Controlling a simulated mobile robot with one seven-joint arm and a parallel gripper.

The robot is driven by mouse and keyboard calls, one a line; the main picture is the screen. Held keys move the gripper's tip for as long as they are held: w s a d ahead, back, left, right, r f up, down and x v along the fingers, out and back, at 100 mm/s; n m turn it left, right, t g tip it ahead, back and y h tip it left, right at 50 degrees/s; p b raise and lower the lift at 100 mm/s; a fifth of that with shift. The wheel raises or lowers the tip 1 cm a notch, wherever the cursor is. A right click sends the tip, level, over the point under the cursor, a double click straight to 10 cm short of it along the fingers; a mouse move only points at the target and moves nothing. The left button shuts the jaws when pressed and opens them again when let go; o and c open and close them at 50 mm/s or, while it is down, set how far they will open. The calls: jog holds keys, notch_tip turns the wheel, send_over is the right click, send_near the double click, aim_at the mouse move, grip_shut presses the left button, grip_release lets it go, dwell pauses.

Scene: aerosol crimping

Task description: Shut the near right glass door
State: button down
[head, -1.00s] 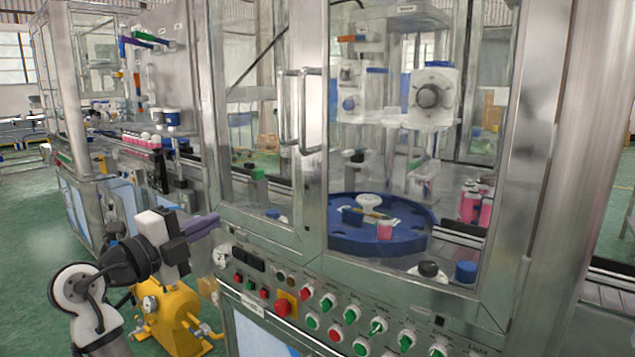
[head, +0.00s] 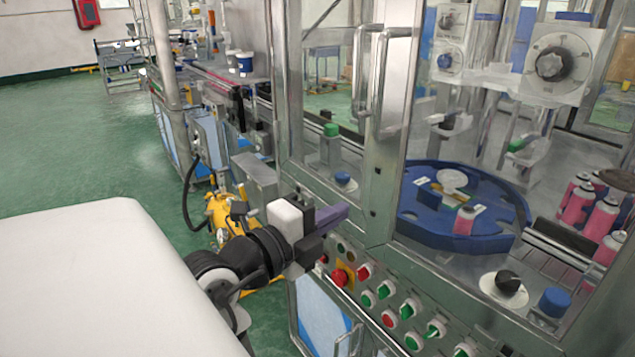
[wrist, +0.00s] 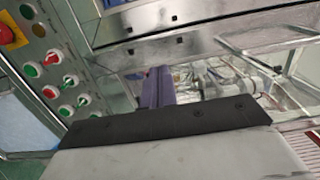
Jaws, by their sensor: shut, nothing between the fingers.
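The near right glass door (head: 397,130) is a clear pane in a metal frame, with an upright bar handle (head: 379,90). Its handle stands beside the left door's handle (head: 356,75). The door looks shut or nearly so; I cannot tell whether a small gap remains. My gripper (head: 338,214) has purple fingers, pressed together and empty. In the head view it is below and left of the right door, in front of the left door's lower edge. In the wrist view the fingers (wrist: 157,88) show near the machine's metal edge; contact cannot be told.
A control panel with red and green knobs (head: 388,319) lies under the doors, close to my gripper. Behind the glass are a blue turntable (head: 420,220) and several pink cans (head: 600,220). A yellow pump (head: 222,210) stands at the left. Green floor (head: 90,150) is open there.

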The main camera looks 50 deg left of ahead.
aim_at(378, 189)
jog(key=w+p, duration=0.2)
jog(key=w, duration=0.4)
jog(key=shift+w+a+r, duration=0.1)
jog(key=shift+w+r, duration=0.05)
jog(key=shift+w, duration=0.1)
jog(key=shift+w+p, duration=0.45)
jog(key=shift+w, duration=0.3)
jog(key=shift+f, duration=0.2)
jog(key=w+h+b, duration=0.1)
jog(key=w, duration=0.1)
jog(key=w+m+h+b, duration=0.1)
jog(key=w+b, duration=0.1)
jog(key=shift+w+a+f, duration=0.1)
jog(key=shift+w+a, duration=0.05)
jog(key=shift+w, duration=0.1)
jog(key=shift+w+r, duration=0.1)
jog(key=shift+r, duration=0.3)
jog(key=shift+w, duration=0.1)
jog(key=shift+m, duration=0.3)
jog(key=shift+f+h, duration=0.1)
jog(key=shift+h, duration=0.2)
